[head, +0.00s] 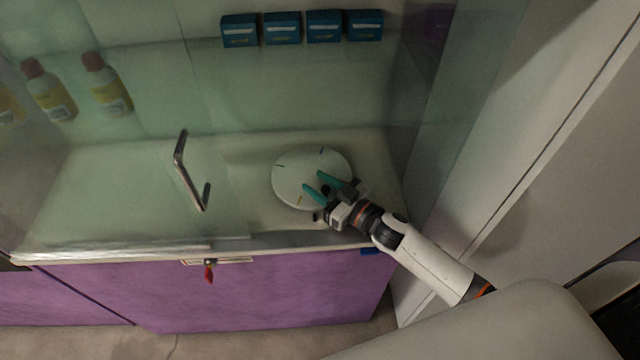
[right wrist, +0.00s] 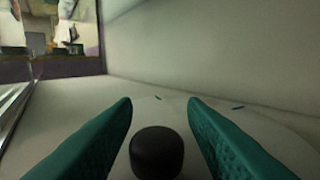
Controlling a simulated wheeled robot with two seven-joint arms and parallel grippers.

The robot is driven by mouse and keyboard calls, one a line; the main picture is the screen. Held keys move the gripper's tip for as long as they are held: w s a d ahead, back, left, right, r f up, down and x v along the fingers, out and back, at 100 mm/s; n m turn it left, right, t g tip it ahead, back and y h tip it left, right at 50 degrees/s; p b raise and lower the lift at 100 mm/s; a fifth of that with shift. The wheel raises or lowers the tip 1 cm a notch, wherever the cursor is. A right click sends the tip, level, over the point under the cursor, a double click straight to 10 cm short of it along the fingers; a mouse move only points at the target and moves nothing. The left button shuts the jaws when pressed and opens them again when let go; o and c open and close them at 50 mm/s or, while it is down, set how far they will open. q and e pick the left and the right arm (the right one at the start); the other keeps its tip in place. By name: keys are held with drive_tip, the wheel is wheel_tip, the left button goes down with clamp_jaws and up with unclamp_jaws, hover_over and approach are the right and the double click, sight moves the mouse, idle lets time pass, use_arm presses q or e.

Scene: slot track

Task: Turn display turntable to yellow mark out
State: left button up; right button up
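The display turntable (head: 290,180) is a round white disc on the cabinet's shelf, and its pale top also shows in the right wrist view (right wrist: 200,112). A yellow mark (head: 301,200) is near its front rim. A blue mark (head: 321,151) is at its back and a dark mark (head: 281,165) at its left. A black knob (right wrist: 157,152) stands up from the disc. My right gripper (head: 314,181) is open over the disc. Its teal fingers are on either side of the knob, with a gap at each side in the right wrist view. My left gripper is not in view.
Glass with a bent metal handle (head: 182,170) is left of the turntable. A red-tagged key (head: 209,271) is at the purple cabinet front (head: 270,295). Blue boxes (head: 282,28) and yellow bottles (head: 108,85) are further back. A glass side wall (head: 440,120) is at the right.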

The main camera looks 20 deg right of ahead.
drive_tip(key=b+v, duration=0.1)
drive_tip(key=v, duration=0.6)
drive_tip(key=shift+s+d, duration=0.15)
drive_tip(key=shift+s, duration=0.1)
drive_tip(key=shift+c, duration=0.5)
